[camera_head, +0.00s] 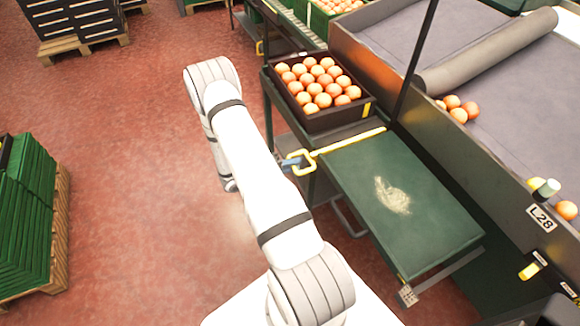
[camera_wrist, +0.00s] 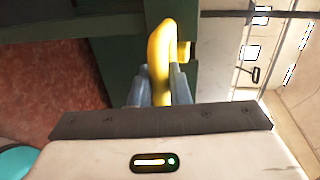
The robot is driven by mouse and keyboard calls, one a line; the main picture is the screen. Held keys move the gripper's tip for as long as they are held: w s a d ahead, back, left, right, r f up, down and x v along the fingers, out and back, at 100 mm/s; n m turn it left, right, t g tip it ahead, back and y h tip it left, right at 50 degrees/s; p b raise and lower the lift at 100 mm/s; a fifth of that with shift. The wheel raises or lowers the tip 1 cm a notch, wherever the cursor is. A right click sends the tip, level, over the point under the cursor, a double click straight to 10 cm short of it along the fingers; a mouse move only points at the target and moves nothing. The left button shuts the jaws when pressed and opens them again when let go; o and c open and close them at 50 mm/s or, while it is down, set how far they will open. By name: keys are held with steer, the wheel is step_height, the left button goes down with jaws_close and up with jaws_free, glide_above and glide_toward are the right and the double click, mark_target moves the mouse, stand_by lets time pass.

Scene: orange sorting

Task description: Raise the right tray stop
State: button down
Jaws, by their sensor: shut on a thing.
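The right tray stop is not clearly told apart by name; one yellow stop shows, a bar (camera_head: 350,141) lying across the green table (camera_head: 375,190) with a looped handle (camera_head: 300,162) at its left end. My gripper (camera_head: 291,163) is at that handle, beside the table's left edge. In the wrist view the yellow handle (camera_wrist: 161,60) stands between the two grey-blue fingers (camera_wrist: 159,85), which are shut on it. The fingertips are partly hidden behind the handle.
A dark tray (camera_head: 311,115) full of oranges stands just behind the bar. The table's front part is bare apart from a pale worn patch. A dark upright post (camera_head: 413,65) rises beside the table. Several oranges (camera_head: 458,110) lie on the grey conveyor (camera_head: 510,100) at right.

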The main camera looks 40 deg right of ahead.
step_height(320, 180, up, 4)
steer(key=shift+r+p, duration=0.1)
steer(key=shift+p, duration=0.75)
steer(key=c, duration=1.4)
jaws_free()
steer(key=shift+c, duration=0.2)
steer(key=v, duration=0.7)
steer(key=shift+a+b, duration=0.35)
